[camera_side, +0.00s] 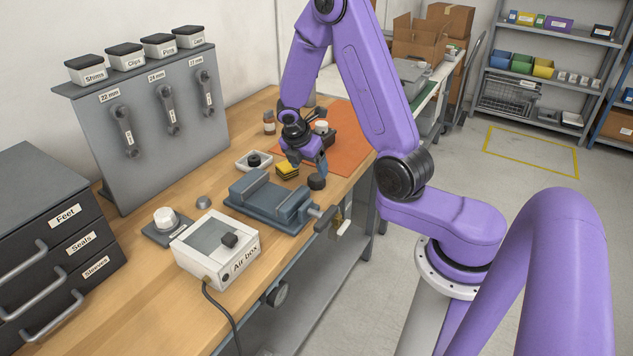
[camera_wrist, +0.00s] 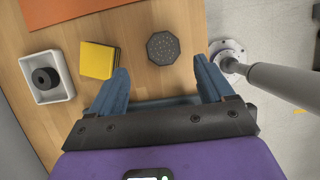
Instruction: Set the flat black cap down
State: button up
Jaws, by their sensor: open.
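The flat black cap (camera_wrist: 163,47) is a dark, eight-sided disc with small dots on its top. In the wrist view it lies on the bare wood, just beyond my fingertips and roughly centred between them. In the side view the cap (camera_side: 316,183) is near the bench's front edge, right below my gripper (camera_side: 308,163). My gripper also shows in the wrist view (camera_wrist: 160,66), its two blue fingers wide apart with nothing between them. The fingers do not touch the cap in the wrist view.
Yellow pads (camera_side: 287,171) lie left of the cap. A white tray (camera_side: 243,167) holding a black ring (camera_side: 254,160) is farther left. A blue-grey vise (camera_side: 268,200) stands close in front. An orange mat (camera_side: 350,140) lies behind. The bench edge is close on the right.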

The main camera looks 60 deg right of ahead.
aim_at(316, 177)
jog(key=shift+s+d+x, duration=0.15)
jog(key=shift+x, duration=0.9)
jog(key=shift+s+d+x, duration=0.1)
jog(key=shift+s+x, duration=0.05)
jog(key=shift+x, duration=0.9)
jog(key=shift+d+f, duration=0.25)
jog(key=shift+f, duration=0.25)
jog(key=c, duration=1.2)
jog(key=shift+r, duration=0.1)
jog(key=shift+c, duration=0.2)
